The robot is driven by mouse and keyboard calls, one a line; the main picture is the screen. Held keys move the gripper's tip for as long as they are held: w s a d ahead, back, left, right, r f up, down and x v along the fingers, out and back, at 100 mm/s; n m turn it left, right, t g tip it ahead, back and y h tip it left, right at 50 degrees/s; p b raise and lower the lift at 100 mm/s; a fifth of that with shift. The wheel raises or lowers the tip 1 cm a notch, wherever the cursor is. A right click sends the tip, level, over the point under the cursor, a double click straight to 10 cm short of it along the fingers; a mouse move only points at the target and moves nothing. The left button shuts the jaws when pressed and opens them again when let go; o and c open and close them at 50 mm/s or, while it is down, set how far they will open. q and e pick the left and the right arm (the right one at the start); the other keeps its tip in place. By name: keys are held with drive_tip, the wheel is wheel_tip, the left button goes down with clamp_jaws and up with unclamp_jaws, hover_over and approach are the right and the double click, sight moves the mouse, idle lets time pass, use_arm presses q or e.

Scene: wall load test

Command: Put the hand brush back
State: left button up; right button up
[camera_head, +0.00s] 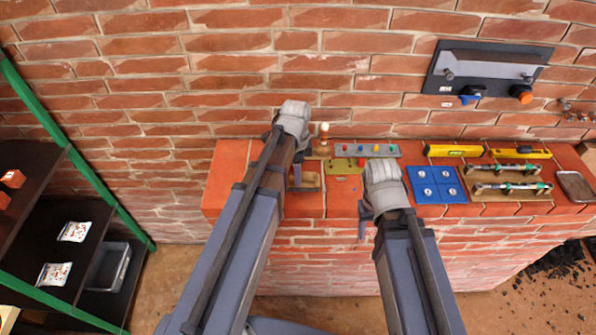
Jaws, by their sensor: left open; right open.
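No hand brush can be made out for certain. A light wooden piece (309,181) lies on the brick ledge beside my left gripper and is partly hidden by it; I cannot tell whether it is the brush. My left gripper (297,177) is open over the left part of the ledge, mostly hidden behind its own wrist. My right gripper (362,224) is open near the front edge of the ledge, left of the blue plate, and also mostly hidden by its wrist. Nothing is seen held in either.
The brick ledge (232,185) carries a wooden knob (324,131), a grey strip with coloured knobs (367,150), a blue plate (435,185), yellow tools (453,151), a wooden board with tools (508,193) and a dark tablet (575,186). A black wall plate (436,82) hangs above. Shelves (98,215) stand left.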

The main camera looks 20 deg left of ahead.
use_arm(q)
drive_tip(key=shift+r, duration=0.1)
use_arm(e)
drive_tip(key=shift+r, duration=0.1)
use_arm(q)
wheel_tip(320, 180, up, 12)
drive_tip(key=p, duration=1.2)
drive_tip(key=s+d+n+y, duration=0.1)
drive_tip(key=s+d+n, duration=1)
drive_tip(key=s, duration=0.3)
drive_tip(key=shift+d+y, duration=0.3)
drive_tip(key=shift+d, duration=0.15)
use_arm(e)
wheel_tip(320, 180, up, 12)
use_arm(q)
drive_tip(key=shift+w+a+r, duration=0.1)
drive_tip(key=shift+r, duration=0.05)
use_arm(e)
drive_tip(key=shift+a+r, duration=0.1)
